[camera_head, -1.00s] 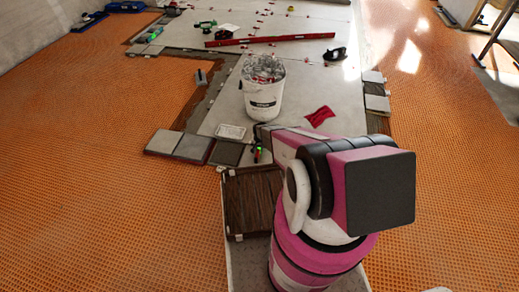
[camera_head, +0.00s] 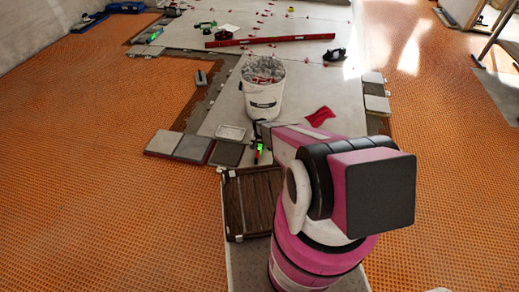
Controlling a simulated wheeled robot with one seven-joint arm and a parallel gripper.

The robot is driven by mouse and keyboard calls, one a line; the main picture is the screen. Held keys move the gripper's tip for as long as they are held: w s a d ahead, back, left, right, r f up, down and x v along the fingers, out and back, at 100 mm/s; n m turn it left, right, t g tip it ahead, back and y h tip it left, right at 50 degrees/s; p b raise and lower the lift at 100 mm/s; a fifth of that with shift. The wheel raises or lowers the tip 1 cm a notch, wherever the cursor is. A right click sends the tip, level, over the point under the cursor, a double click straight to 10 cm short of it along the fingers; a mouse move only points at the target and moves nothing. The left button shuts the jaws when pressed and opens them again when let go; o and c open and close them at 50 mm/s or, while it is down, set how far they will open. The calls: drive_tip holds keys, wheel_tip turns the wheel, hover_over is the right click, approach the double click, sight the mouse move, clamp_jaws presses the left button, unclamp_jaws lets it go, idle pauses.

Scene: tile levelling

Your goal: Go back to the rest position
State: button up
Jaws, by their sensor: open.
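My arm reaches forward from the bottom right, and its pink and black links cover much of the front. My gripper (camera_head: 259,142) is small and dark at the far end of the arm, partly hidden by it, beside a small green and red piece. It is open, and I see nothing held in it. It is over the tiles just in front of the white bucket (camera_head: 263,107). I cannot tell its exact height.
A brown slatted crate (camera_head: 235,205) lies close in front of me. A white tray (camera_head: 231,132) and red cloth (camera_head: 320,116) flank the bucket. A red level (camera_head: 270,40) lies farther back.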

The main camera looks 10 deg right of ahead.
wheel_tip(320, 180, up, 7)
drive_tip(key=shift+s+r, duration=0.1)
drive_tip(key=s+r+n, duration=0.1)
drive_tip(key=s+r, duration=0.7)
drive_tip(key=r, duration=0.5)
drive_tip(key=s+d+r+n, duration=0.1)
drive_tip(key=s+r+n, duration=0.1)
drive_tip(key=s+r, duration=0.7)
drive_tip(key=s+d+r+n, duration=0.1)
drive_tip(key=s+r, duration=0.7)
drive_tip(key=r, duration=0.9)
drive_tip(key=shift+s+n, duration=0.25)
drive_tip(key=shift+n, duration=0.05)
idle(0.5)
